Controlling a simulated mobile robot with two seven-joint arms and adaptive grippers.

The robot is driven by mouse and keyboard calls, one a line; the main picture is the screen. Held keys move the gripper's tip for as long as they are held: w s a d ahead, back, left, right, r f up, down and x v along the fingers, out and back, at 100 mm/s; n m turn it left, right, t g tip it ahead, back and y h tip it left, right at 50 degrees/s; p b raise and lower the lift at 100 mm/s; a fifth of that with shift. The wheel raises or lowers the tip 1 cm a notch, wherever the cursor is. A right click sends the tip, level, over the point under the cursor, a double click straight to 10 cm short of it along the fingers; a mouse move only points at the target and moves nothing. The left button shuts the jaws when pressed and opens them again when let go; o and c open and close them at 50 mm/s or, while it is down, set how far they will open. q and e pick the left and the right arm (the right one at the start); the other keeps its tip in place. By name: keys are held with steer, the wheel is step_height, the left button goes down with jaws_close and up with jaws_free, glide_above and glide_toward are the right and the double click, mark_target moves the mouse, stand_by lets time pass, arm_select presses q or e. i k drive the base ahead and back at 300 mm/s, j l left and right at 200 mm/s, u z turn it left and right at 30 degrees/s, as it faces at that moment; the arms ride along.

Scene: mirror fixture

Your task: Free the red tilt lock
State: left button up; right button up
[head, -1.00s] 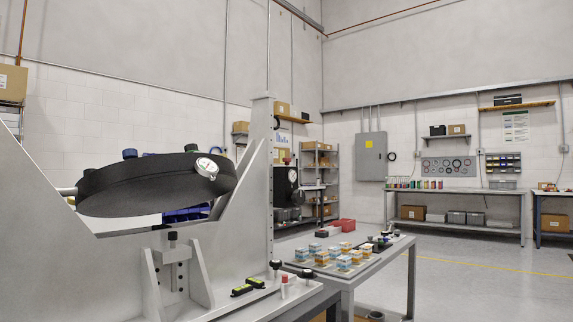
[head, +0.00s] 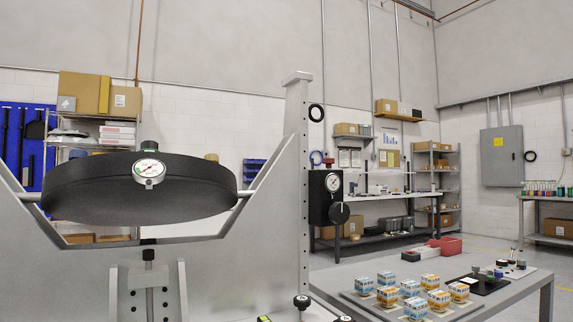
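The fixture (head: 240,270) is a large grey frame at the left and front of the head view. A thick black round mirror cell (head: 100,185) hangs between its two side arms on short pins, its underside facing me. A round white dial gauge (head: 149,170) sits on its near rim. A dark screw on a bracket (head: 149,280) stands below the cell. A black knob (head: 302,302) shows at the bottom edge. I cannot make out a red tilt lock in the current view. Neither of my grippers is in view.
A grey table (head: 530,280) at right holds several blue and orange blocks (head: 387,297) and a black tray. A red bin (head: 447,245) stands behind it. Shelves and a bench (head: 395,197) line the back wall. Open floor shows at the far right.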

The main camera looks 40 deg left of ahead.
mark_target(328, 162)
steer(key=i+u, duration=0.25)
steer(key=u, duration=0.2)
steer(key=i+l+u, duration=0.2)
steer(key=u, duration=0.3)
steer(key=i+l+u, duration=0.25)
steer(key=u, duration=0.2)
